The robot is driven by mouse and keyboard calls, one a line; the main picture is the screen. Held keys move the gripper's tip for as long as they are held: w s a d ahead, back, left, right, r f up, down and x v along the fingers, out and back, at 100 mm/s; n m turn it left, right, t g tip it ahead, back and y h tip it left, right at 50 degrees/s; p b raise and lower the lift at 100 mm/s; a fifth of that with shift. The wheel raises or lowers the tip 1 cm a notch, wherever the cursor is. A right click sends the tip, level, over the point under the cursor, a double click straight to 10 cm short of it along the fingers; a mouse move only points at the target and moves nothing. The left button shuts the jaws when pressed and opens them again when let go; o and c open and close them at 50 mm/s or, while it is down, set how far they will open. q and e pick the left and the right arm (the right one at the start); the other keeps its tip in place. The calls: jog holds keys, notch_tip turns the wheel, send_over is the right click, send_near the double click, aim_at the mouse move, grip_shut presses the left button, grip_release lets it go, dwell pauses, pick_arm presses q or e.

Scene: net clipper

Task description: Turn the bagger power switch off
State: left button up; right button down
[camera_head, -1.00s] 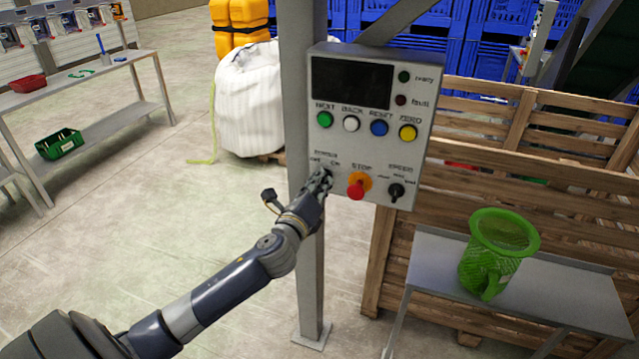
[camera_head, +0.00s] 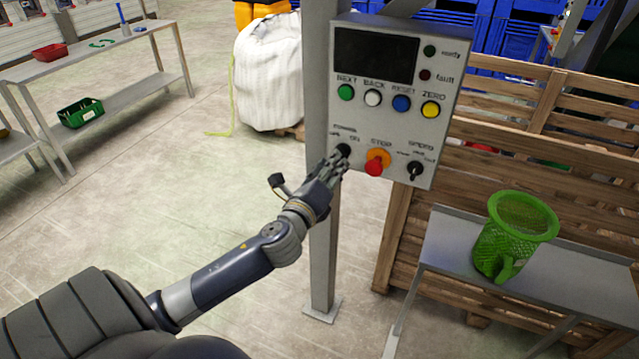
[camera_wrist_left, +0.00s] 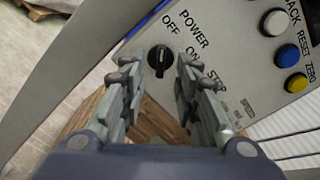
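The power switch (camera_head: 343,150) is a black rotary knob at the lower left of the grey control panel (camera_head: 380,112). In the left wrist view, the knob (camera_wrist_left: 158,61) shows between the fingers, with OFF and ON printed on either side. I cannot tell for sure which label it points to. My left gripper (camera_head: 337,166) is just in front of and below the switch. In the left wrist view, its fingers (camera_wrist_left: 157,72) are apart, with no visible grip on the knob. My right gripper is not in view.
The red stop button (camera_head: 375,167) and the speed knob (camera_head: 415,170) sit right of the power switch. The panel is on a grey post (camera_head: 322,255). A green net basket (camera_head: 512,240) stands on a side table, with wooden crates (camera_head: 500,165) behind.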

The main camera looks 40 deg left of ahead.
pick_arm(q)
jog(key=v, duration=0.7)
jog(key=shift+s, duration=0.4)
notch_tip(320, 180, down, 23)
jog(key=s+a+n+g, duration=0.2)
jog(key=a+n+g, duration=0.1)
jog(key=n+g, duration=0.25)
jog(key=s+d+f+n+g+h, duration=0.15)
jog(key=s+f, duration=0.25)
jog(key=f, duration=0.5)
jog(key=s+f+n+g, duration=0.2)
jog(key=s+f+n, duration=0.15)
jog(key=f, duration=0.45)
jog(key=s+d+f+n+g+h, duration=0.1)
jog(key=s+d+f+n+g, duration=0.1)
jog(key=s+f, duration=0.5)
jog(key=s+d+f+n+g+h, duration=0.1)
jog(key=s+d+f+n+g, duration=0.2)
jog(key=s, duration=1.1)
jog(key=s+d+f+n+g+h, duration=0.1)
jog(key=s+d+f+n, duration=0.5)
jog(key=f, duration=0.7)
jog(key=s+d+g, duration=0.1)
jog(key=s+d, duration=0.1)
jog(key=s, duration=0.2)
jog(key=shift+s+d, duration=0.25)
jog(key=shift+s, duration=0.15)
